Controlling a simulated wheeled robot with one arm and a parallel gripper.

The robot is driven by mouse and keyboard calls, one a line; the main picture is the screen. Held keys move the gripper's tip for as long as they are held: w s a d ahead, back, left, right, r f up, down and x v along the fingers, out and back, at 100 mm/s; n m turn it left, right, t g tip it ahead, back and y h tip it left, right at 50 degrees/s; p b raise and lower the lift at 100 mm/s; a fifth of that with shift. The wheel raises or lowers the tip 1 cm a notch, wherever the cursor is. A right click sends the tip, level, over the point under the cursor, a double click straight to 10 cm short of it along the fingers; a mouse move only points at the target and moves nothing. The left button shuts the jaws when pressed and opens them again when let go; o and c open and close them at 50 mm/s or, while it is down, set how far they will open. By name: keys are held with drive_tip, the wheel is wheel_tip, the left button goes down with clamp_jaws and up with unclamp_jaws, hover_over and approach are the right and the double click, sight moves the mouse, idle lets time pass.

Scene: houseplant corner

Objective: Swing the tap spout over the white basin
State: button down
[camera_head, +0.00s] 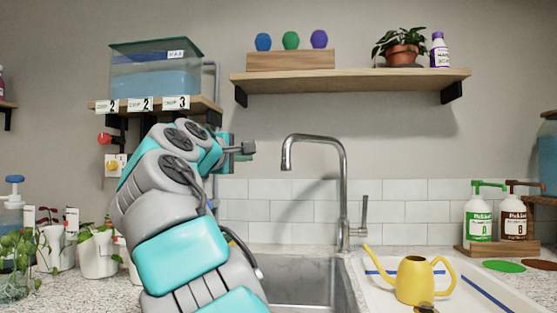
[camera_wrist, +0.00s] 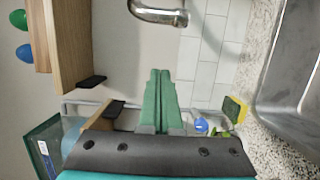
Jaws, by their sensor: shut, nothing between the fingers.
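The chrome tap spout (camera_head: 313,138) arches left from its upright post, and its outlet hangs over the grey steel basin (camera_head: 306,280). The tap lever (camera_head: 364,214) stands to the right of the post. The white basin (camera_head: 378,294) is to the right, with blue stripes and a yellow watering can (camera_head: 413,278) on it. My gripper (camera_head: 247,149) is left of the spout's outlet, apart from it, at about its height. In the wrist view my green fingers (camera_wrist: 162,78) are together and empty, and the spout end (camera_wrist: 160,12) shows beyond their tips.
A wooden shelf (camera_head: 350,81) with a potted plant is above the tap. A blue water tank (camera_head: 155,72) stands on a bracket shelf at upper left. Potted cuttings (camera_head: 98,252) line the left counter. Two pump bottles (camera_head: 497,216) stand at right.

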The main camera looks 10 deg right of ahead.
idle(0.3)
drive_tip(key=w+d, duration=0.5)
drive_tip(key=d, duration=0.3)
idle(0.9)
drive_tip(key=shift+s+d+f, duration=0.1)
drive_tip(key=shift+s, duration=0.05)
idle(0.5)
drive_tip(key=shift+s+d+y, duration=0.1)
drive_tip(key=shift+s+y, duration=0.1)
drive_tip(key=shift+y, duration=0.1)
